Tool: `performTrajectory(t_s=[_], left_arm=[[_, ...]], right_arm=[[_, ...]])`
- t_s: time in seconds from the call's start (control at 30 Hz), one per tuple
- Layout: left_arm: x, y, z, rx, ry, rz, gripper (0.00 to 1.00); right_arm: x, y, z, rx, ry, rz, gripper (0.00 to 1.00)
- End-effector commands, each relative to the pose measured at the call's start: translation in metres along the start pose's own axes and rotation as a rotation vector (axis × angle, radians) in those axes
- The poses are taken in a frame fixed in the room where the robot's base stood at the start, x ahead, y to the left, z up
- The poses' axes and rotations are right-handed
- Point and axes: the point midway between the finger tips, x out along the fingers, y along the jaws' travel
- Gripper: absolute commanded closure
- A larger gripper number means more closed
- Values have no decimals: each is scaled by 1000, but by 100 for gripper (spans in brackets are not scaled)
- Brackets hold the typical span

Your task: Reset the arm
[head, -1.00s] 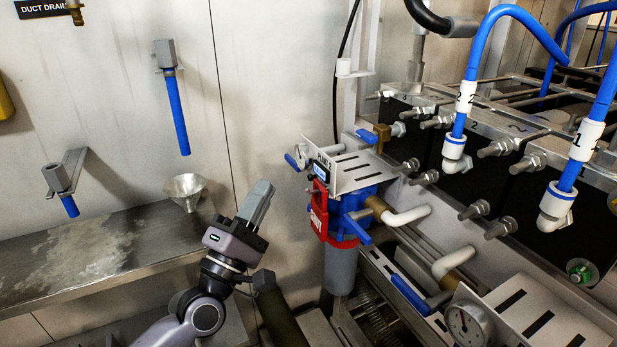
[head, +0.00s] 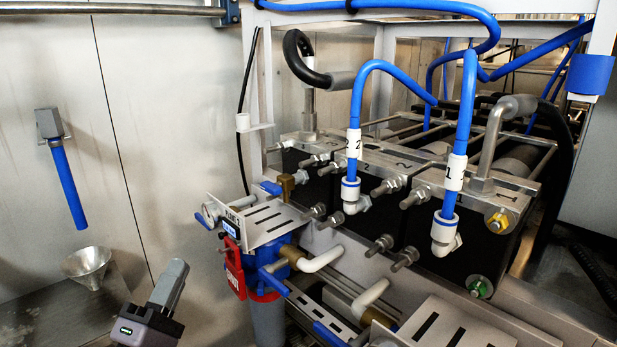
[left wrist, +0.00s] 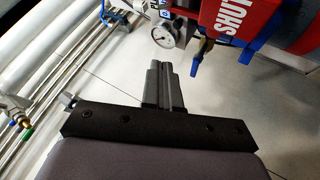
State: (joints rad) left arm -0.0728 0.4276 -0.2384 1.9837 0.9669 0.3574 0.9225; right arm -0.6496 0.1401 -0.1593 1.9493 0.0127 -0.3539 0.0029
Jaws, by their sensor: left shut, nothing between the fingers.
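My left gripper (head: 170,284) shows at the bottom left of the head view, pointing up, with its fingers together and nothing between them. In the left wrist view its closed fingers (left wrist: 164,84) are also empty. It is apart from the red lockout tag (head: 234,268) and the blue filter housing (head: 270,262), which stand to its right. In the left wrist view the red tag (left wrist: 237,22) shows at the top right with the letters "SHUT". My right gripper is not in view.
Black membrane blocks (head: 435,240) with blue hoses (head: 467,110) fill the right. A gauge (left wrist: 163,33) shows in the wrist view.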

Motion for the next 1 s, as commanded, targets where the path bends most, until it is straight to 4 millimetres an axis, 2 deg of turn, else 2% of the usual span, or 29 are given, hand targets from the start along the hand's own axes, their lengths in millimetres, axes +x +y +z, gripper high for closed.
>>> performTrajectory(t_s=[0.17,0.27,0.4,0.5,0.63,0.7,0.8,1.0], left_arm=[[-49,-56,30,343,-118,-218,100],[-88,-91,46,573,-228,-357,100],[-153,-133,62,876,-421,-548,100],[-202,-156,69,1065,-580,-667,100],[-255,-173,72,1245,-766,-779,100],[-275,-177,72,1307,-840,-816,100],[-292,-180,72,1359,-906,-846,100],[-297,-182,72,1379,-931,-854,100]], right_arm=[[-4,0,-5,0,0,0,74],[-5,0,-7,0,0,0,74],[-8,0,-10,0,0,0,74],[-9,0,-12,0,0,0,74],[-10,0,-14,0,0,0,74],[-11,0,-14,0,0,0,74],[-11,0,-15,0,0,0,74],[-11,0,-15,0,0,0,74]])
